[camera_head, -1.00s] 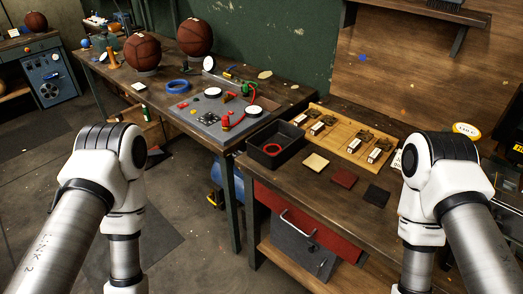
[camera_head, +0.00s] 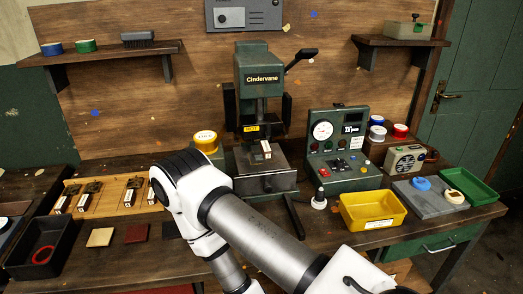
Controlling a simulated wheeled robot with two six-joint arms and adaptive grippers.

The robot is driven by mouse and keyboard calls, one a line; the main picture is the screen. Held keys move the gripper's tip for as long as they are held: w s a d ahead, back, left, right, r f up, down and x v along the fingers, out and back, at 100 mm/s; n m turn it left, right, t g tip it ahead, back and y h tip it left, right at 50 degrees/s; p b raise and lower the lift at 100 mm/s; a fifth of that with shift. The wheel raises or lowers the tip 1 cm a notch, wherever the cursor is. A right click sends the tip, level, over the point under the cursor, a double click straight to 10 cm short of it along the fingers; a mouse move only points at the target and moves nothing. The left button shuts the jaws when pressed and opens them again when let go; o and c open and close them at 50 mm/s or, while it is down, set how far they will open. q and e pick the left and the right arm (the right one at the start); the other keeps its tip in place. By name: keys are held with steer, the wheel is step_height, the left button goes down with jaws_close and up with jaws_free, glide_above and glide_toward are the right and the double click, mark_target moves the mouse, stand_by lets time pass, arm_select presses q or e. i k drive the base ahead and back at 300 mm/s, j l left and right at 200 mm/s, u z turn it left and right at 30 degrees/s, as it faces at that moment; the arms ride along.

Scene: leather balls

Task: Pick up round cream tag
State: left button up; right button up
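A round cream tag (camera_head: 454,196) lies on a grey slab (camera_head: 432,198) at the right end of the bench. A round blue piece (camera_head: 421,183) lies beside it on the same slab, up and to the left. One of my arms crosses the lower middle of the head view, between the bench and the camera, well left of the cream tag. Neither gripper shows in the view, so I cannot see their fingers.
A yellow bin (camera_head: 372,211) stands left of the slab and a green tray (camera_head: 468,186) is behind it on the right. A control box (camera_head: 338,150), a radio (camera_head: 404,159) and a green press (camera_head: 262,120) stand farther back. A black bin (camera_head: 44,248) is at the left.

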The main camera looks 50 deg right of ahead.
mark_target(454, 197)
steer(key=z, duration=3)
steer(key=i+l, duration=0.15)
